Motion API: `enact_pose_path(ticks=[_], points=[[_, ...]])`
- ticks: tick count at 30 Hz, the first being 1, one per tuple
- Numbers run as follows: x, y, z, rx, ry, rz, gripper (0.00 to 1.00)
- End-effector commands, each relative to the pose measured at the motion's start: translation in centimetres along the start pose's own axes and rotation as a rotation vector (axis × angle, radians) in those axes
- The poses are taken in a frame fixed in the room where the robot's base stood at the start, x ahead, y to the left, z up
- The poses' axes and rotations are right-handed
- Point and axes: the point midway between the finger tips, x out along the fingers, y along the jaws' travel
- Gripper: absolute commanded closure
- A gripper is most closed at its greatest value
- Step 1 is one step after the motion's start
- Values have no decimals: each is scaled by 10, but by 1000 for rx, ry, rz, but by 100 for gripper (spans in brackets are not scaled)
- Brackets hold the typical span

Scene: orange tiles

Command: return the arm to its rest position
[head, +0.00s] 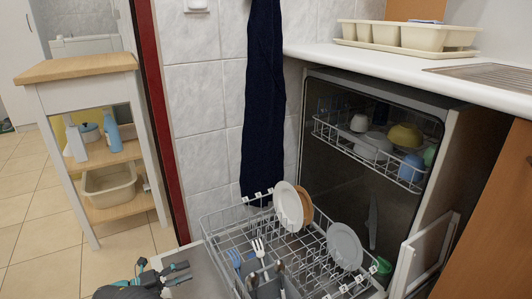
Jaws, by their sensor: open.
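My gripper (184,272) is at the bottom of the head view, left of the pulled-out lower dishwasher rack (215,226). Its dark fingers with light blue parts point right, spread apart, with nothing between them. It is over or beside the open dishwasher door (190,287); the height between them is hard to tell. Most of my arm is below the picture's edge.
The lower rack holds a white plate (288,205), a grey plate (344,246) and cutlery. The upper rack (345,147) holds cups and bowls. A wooden-topped cart (76,67) stands left, and a dark towel (263,110) hangs behind. The floor between cart and door is clear.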

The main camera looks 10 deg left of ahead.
Motion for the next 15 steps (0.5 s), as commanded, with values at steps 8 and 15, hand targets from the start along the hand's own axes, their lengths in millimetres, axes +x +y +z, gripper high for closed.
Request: enact_pose_path(ticks=[8, 15], points=[[72, -80, 7, 243, 133, 157, 54], [144, -152, -12, 535, 307, 294, 54]])
